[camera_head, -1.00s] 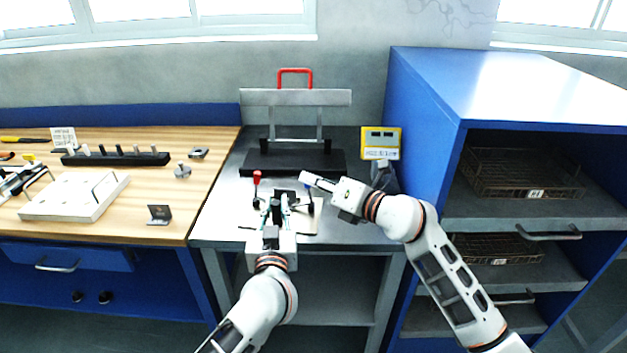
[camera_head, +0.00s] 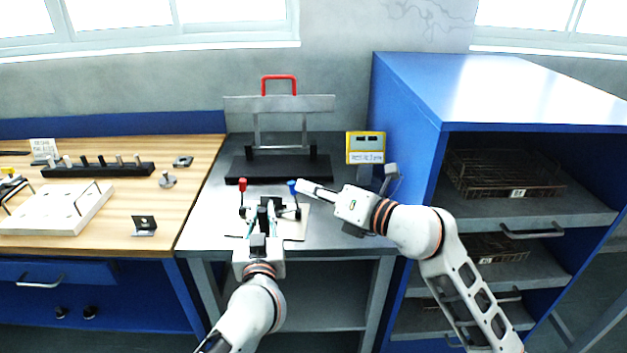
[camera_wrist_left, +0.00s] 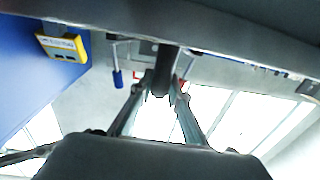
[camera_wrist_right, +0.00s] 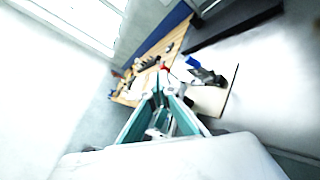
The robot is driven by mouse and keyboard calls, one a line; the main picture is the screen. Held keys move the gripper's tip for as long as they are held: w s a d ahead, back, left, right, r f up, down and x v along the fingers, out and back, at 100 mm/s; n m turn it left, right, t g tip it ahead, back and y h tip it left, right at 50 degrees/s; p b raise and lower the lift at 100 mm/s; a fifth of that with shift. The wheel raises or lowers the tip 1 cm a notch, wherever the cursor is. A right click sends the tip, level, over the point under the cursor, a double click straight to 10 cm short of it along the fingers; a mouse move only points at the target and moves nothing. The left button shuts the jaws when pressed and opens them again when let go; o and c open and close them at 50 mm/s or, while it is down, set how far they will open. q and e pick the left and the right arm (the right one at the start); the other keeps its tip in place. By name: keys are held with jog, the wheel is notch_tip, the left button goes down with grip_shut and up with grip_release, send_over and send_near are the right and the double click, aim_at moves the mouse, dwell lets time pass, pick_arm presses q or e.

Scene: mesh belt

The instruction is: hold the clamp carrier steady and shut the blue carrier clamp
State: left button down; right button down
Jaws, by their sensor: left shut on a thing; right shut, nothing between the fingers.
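The clamp carrier (camera_head: 297,230) is a pale plate on the grey metal table, with a red-handled clamp (camera_head: 242,185) at left and the blue carrier clamp (camera_head: 292,187) at right. Both handles stand roughly upright. My left gripper (camera_head: 266,212) is shut on a dark upright part of the carrier between the clamps; its fingers also show in the left wrist view (camera_wrist_left: 165,92). My right gripper (camera_head: 301,185) is shut and empty, its tips just right of the blue handle; I cannot tell whether they touch. The blue handle also shows in the right wrist view (camera_wrist_right: 192,62).
A black-based rack (camera_head: 280,166) with a red handle stands behind the carrier. A yellow device (camera_head: 365,147) is at the back right, beside the blue shelf cabinet (camera_head: 405,150). A wooden bench (camera_head: 120,200) with parts adjoins at left.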

jog(key=s+r, duration=0.1)
jog(key=r, duration=0.1)
jog(key=s+d+r, duration=0.1)
jog(key=s+r, duration=0.1)
jog(key=shift+s+d+r, duration=0.1)
jog(key=shift+s+r, duration=0.05)
jog(key=shift+s, duration=0.05)
pick_arm(q)
jog(key=c, duration=1.8)
grip_release()
jog(key=shift+c, duration=0.2)
